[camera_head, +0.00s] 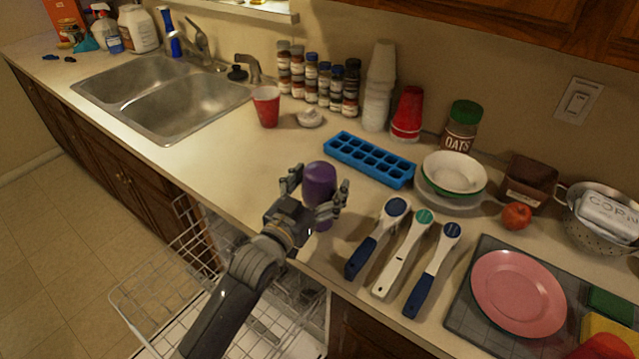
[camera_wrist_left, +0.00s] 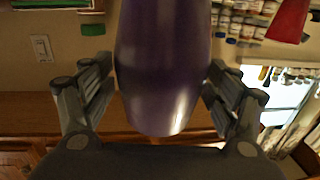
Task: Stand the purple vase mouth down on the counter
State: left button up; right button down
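The purple vase (camera_head: 319,184) is upright in line, between the fingers of my left gripper (camera_head: 316,196), near the counter's front edge. Its upper end looks smooth and closed; its lower end is partly hidden by the fingers, and I cannot see a mouth. In the left wrist view, which is upside down, the vase (camera_wrist_left: 163,70) fills the middle, with fingers of my left gripper (camera_wrist_left: 160,92) close against both sides. I cannot tell whether its lower end touches the counter (camera_head: 235,180). My right gripper is not in view.
A blue ice tray (camera_head: 370,160) and stacked bowls (camera_head: 453,174) stand behind and right. Several handled utensils (camera_head: 405,253) lie right of the vase. A red cup (camera_head: 266,107) and sink (camera_head: 165,98) are back left. An open dishwasher rack (camera_head: 170,280) is below. Counter left of the vase is clear.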

pick_arm(q)
jog(key=shift+f, duration=0.2)
jog(key=shift+s+a, duration=0.15)
jog(key=shift+s, duration=0.05)
jog(key=v, duration=1.1)
jog(key=shift+s+a, duration=0.15)
jog(key=shift+s, duration=0.1)
